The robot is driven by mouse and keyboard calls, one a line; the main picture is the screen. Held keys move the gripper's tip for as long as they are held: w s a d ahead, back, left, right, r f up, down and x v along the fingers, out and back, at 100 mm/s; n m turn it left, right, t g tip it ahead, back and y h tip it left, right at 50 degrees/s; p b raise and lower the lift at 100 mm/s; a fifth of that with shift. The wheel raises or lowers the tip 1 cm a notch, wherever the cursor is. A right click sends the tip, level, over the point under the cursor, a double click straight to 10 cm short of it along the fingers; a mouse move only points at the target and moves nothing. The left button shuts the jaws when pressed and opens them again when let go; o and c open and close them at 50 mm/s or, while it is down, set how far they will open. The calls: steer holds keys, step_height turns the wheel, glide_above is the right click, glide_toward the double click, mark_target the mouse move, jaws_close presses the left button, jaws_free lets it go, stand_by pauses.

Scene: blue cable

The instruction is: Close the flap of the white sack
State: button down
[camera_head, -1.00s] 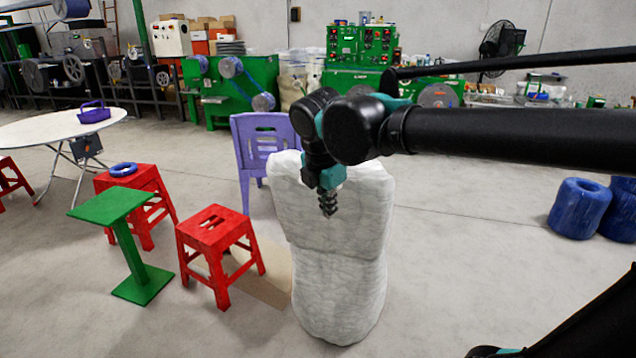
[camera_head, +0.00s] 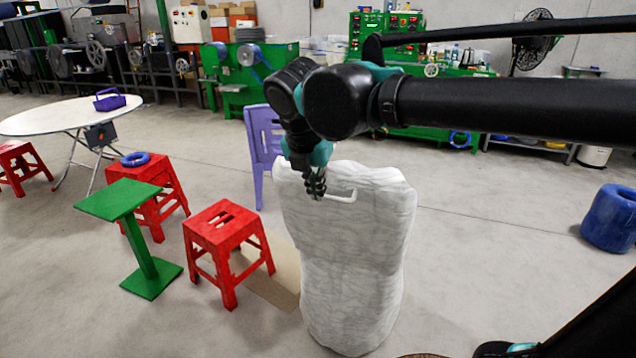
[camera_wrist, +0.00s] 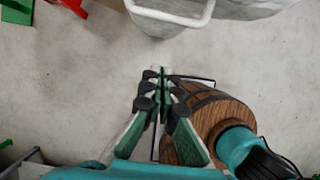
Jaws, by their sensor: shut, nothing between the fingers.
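The white sack (camera_head: 355,290) stands upright on the floor. Its broad upper part, with a white bar-like handle (camera_head: 342,196), rises above a crease across the middle; I cannot tell clearly where the flap's edge lies. My gripper (camera_head: 316,194) hangs in front of the sack's upper left part and covers some of it. In the wrist view my gripper (camera_wrist: 160,75) is shut and empty. There the sack (camera_wrist: 240,8) and its handle (camera_wrist: 172,17) show at the top, apart from the fingertips in the picture.
A red stool (camera_head: 222,232), green stand (camera_head: 122,203) and second red stool (camera_head: 145,175) are left of the sack. A purple chair (camera_head: 262,140) is behind it. A brown banded wooden thing (camera_wrist: 222,108) is beside my gripper in the wrist view.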

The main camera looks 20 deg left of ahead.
mark_target(326, 196)
steer(key=shift+w+d+f, duration=0.15)
steer(key=shift+w+f, duration=1.25)
steer(key=shift+w, duration=0.2)
steer(key=shift+w+d+f, duration=0.1)
steer(key=shift+w+f, duration=1.3)
steer(key=shift+w, duration=0.15)
steer(key=shift+w+r, duration=0.1)
